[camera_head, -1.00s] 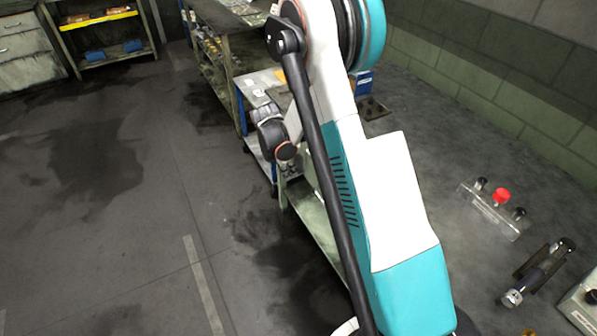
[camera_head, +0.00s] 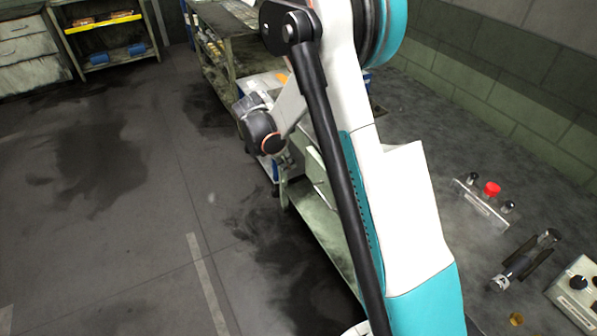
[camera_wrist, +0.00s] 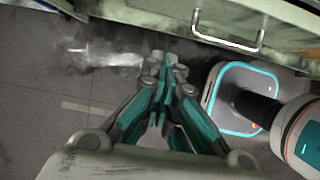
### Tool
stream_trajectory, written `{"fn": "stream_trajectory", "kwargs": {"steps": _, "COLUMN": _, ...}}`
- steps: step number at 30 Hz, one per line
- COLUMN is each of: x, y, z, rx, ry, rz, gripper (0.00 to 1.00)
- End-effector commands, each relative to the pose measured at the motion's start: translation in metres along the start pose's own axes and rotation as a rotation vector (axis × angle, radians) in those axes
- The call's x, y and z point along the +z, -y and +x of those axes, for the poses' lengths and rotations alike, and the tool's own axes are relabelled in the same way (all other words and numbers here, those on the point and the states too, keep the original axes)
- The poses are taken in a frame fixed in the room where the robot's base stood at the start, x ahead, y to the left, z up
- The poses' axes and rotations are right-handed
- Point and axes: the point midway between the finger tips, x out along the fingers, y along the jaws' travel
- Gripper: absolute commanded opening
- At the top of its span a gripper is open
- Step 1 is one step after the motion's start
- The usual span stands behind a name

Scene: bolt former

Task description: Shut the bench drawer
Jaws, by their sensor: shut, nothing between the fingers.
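The bench drawer (camera_wrist: 285,32) shows in the wrist view as a pale green front at the upper right, with a metal bar handle (camera_wrist: 230,42) on it. In the head view part of a pale green front (camera_head: 316,166) shows beside my arm, and the rest is hidden behind the arm. How far the drawer stands out is hard to tell. My gripper (camera_wrist: 160,66) has its teal fingers together and empty. In the wrist view its tips are left of the handle and lower in the picture, apart from it. In the head view the fingers are mostly hidden.
The bench's lower shelf (camera_head: 325,225) runs below the drawer. A bench top with a red button (camera_head: 492,188) lies to the right, against a block wall. A rack with a yellow shelf edge (camera_head: 103,22) stands far left. The floor on the left is clear.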

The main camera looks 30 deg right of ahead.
Motion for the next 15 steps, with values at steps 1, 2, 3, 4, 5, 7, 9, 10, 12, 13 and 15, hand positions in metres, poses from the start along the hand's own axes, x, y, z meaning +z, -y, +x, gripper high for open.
{"fn": "stream_trajectory", "kwargs": {"steps": 1, "x": 0.000, "y": 0.000, "z": 0.009, "rx": -0.001, "ry": -0.001, "rz": 0.002, "gripper": 0.00}}
{"fn": "stream_trajectory", "kwargs": {"steps": 2, "x": 0.000, "y": 0.000, "z": 0.013, "rx": -0.001, "ry": -0.001, "rz": 0.002, "gripper": 0.00}}
{"fn": "stream_trajectory", "kwargs": {"steps": 3, "x": 0.000, "y": 0.000, "z": 0.021, "rx": -0.001, "ry": -0.001, "rz": 0.002, "gripper": 0.00}}
{"fn": "stream_trajectory", "kwargs": {"steps": 4, "x": 0.000, "y": 0.000, "z": 0.027, "rx": -0.001, "ry": -0.001, "rz": 0.002, "gripper": 0.00}}
{"fn": "stream_trajectory", "kwargs": {"steps": 5, "x": 0.000, "y": 0.000, "z": 0.033, "rx": -0.001, "ry": -0.001, "rz": 0.002, "gripper": 0.00}}
{"fn": "stream_trajectory", "kwargs": {"steps": 7, "x": -0.001, "y": 0.000, "z": 0.047, "rx": -0.001, "ry": -0.001, "rz": 0.002, "gripper": 0.00}}
{"fn": "stream_trajectory", "kwargs": {"steps": 9, "x": -0.001, "y": 0.000, "z": 0.061, "rx": -0.001, "ry": -0.001, "rz": 0.002, "gripper": 0.00}}
{"fn": "stream_trajectory", "kwargs": {"steps": 10, "x": 0.000, "y": 0.000, "z": 0.067, "rx": -0.001, "ry": -0.001, "rz": 0.003, "gripper": 0.00}}
{"fn": "stream_trajectory", "kwargs": {"steps": 12, "x": 0.000, "y": 0.000, "z": 0.081, "rx": -0.001, "ry": -0.002, "rz": 0.002, "gripper": 0.00}}
{"fn": "stream_trajectory", "kwargs": {"steps": 13, "x": -0.001, "y": 0.000, "z": 0.087, "rx": -0.001, "ry": -0.002, "rz": 0.002, "gripper": 0.00}}
{"fn": "stream_trajectory", "kwargs": {"steps": 15, "x": -0.001, "y": 0.000, "z": 0.098, "rx": -0.001, "ry": -0.002, "rz": 0.001, "gripper": 0.00}}
